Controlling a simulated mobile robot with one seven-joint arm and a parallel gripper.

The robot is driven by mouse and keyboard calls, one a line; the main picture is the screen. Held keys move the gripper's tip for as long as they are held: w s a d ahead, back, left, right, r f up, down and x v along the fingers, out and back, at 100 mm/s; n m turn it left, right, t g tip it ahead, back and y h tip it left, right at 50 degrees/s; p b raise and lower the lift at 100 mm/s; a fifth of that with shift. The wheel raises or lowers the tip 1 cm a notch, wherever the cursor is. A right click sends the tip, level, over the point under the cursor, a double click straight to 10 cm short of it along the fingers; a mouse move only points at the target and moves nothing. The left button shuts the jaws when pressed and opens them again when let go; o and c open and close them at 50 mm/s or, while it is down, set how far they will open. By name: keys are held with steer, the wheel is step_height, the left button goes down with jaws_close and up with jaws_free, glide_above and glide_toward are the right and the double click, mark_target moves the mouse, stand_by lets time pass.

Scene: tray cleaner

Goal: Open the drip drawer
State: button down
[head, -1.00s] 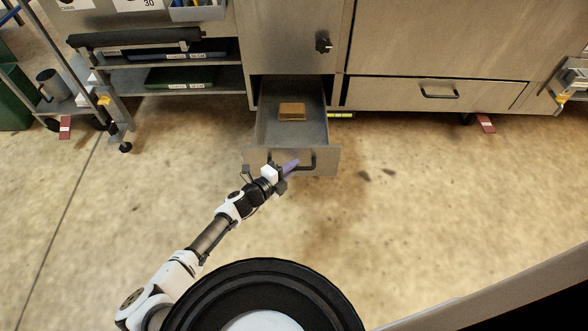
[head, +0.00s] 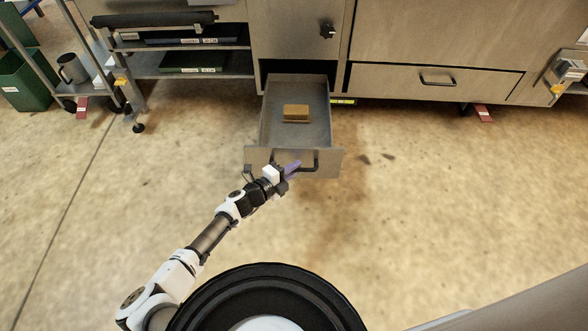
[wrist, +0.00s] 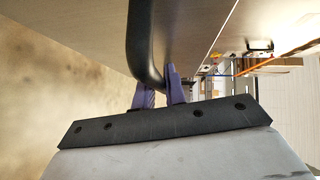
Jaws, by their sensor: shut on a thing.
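The drip drawer (head: 262,128) is pulled well out from under the metal cabinet in the head view. A tan block (head: 296,113) lies inside it on the drawer floor. The drawer's dark bar handle (head: 314,163) is on its front panel. My gripper (head: 293,166) is at this handle, its purple fingers shut on it. In the wrist view the dark handle (wrist: 143,45) passes between the two purple fingers of my gripper (wrist: 158,92). Part of the handle is hidden behind the fingers in the head view.
A closed drawer with its own handle (head: 438,80) is at the right. A shelf rack (head: 190,70) with trays stands left of the open drawer, and a cart with a mug (head: 72,68) is further left. The floor in front is clear.

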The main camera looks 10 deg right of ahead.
stand_by(0.3)
steer(key=c, duration=1.5)
jaws_free()
steer(key=shift+o, duration=0.2)
steer(key=p+v, duration=0.2)
steer(key=v, duration=1.1)
steer(key=shift+s+a, duration=0.25)
steer(key=shift+a, duration=0.05)
steer(key=shift+r, duration=0.1)
